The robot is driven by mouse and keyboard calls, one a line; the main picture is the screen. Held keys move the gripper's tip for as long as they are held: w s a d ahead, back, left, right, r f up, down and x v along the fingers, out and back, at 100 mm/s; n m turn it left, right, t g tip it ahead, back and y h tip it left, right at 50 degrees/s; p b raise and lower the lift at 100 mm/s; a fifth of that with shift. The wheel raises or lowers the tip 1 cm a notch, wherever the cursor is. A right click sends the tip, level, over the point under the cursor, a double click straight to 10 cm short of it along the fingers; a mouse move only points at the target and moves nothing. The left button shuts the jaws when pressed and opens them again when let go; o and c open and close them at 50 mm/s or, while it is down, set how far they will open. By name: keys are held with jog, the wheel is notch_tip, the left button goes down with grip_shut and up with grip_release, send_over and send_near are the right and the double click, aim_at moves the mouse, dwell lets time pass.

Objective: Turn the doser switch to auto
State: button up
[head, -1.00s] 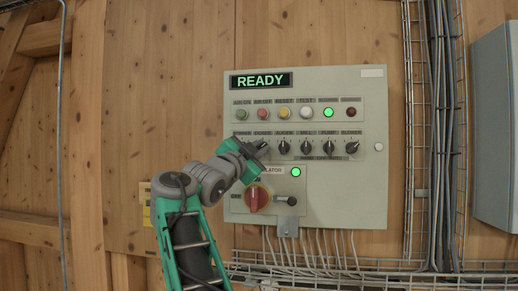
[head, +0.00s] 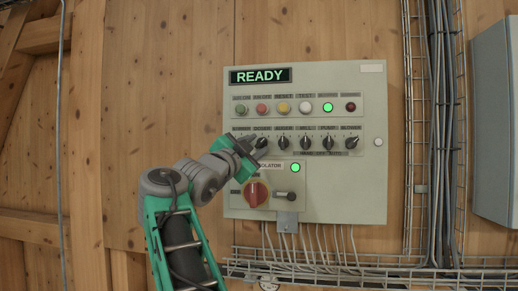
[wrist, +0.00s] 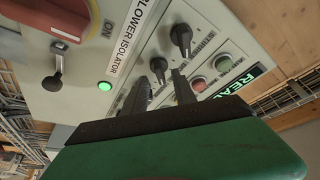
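A row of black rotary switches sits on the grey control panel (head: 375,190). The small labels are hard to read; the second switch from the left (head: 262,142) seems to be the doser. My gripper (head: 252,143) is at the left end of this row, beside that switch, and covers the leftmost switch. In the wrist view, my two dark fingers (wrist: 161,88) are apart, with nothing held. A black knob (wrist: 158,65) shows between and just beyond the fingertips. Contact with the knob cannot be told.
Push buttons (head: 305,107) and a lit READY display (head: 261,76) are above the switches. Below are the red isolator handle (head: 256,194) and a green lamp (head: 295,168). Cable trays (head: 420,190) and a grey cabinet (head: 495,120) stand to the right.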

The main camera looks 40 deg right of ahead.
jog(key=b+v, duration=0.1)
jog(key=v, duration=0.4)
jog(key=shift+s+a+f+b, duration=0.1)
jog(key=shift+s+a+b, duration=0.05)
jog(key=shift+a+b, duration=0.15)
